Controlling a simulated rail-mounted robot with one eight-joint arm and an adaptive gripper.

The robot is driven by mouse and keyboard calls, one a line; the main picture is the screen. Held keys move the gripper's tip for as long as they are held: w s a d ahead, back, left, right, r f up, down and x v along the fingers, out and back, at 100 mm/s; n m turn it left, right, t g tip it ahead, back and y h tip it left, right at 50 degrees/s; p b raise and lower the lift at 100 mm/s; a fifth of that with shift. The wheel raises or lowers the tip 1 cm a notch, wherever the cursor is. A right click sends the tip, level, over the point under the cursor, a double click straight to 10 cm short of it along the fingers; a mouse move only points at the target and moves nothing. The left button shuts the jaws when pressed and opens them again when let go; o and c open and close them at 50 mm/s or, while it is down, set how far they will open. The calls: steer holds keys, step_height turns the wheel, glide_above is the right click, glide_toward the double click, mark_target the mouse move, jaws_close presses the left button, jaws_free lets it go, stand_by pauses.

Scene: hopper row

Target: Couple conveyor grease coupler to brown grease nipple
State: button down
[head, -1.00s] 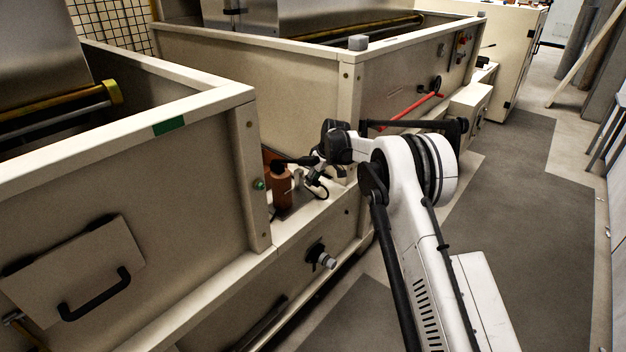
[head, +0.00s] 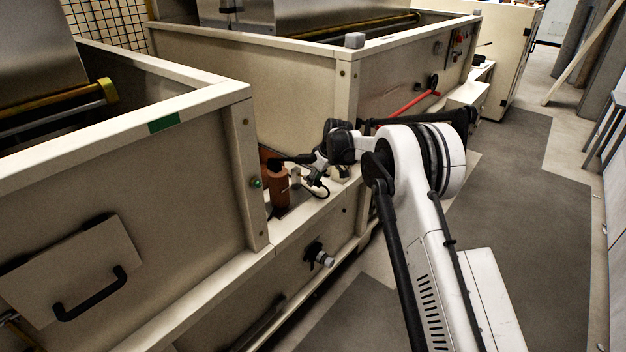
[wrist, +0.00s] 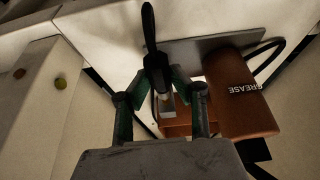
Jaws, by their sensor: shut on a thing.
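In the wrist view my gripper (wrist: 158,80) has its two green-edged fingers closed around a dark, slim piece with a pale metal end, probably the grease coupler (wrist: 167,100). A long black shaft extends from it toward the top of the picture. A brown body (wrist: 240,110) marked "GREASE" lies just right of the fingers. In the head view a brown cylinder (head: 279,190) stands on the ledge between the hoppers, with my gripper (head: 312,163) to its right. The grease nipple cannot be made out clearly, nor whether the coupler touches anything.
A dark looped hose (head: 320,190) hangs beside the brown cylinder. The near hopper's corner post (head: 247,180) stands close on the left. A valve-like fitting (head: 320,256) sticks out of the panel below. The aisle floor (head: 520,220) at right is clear.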

steer(key=shift+s+d, duration=0.35)
steer(key=shift+d, duration=0.1)
stand_by(0.3)
steer(key=shift+s+d+b, duration=0.35)
steer(key=shift+d, duration=0.15)
stand_by(0.9)
steer(key=c, duration=2.1)
jaws_free()
steer(key=shift+c, duration=0.2)
jaws_close()
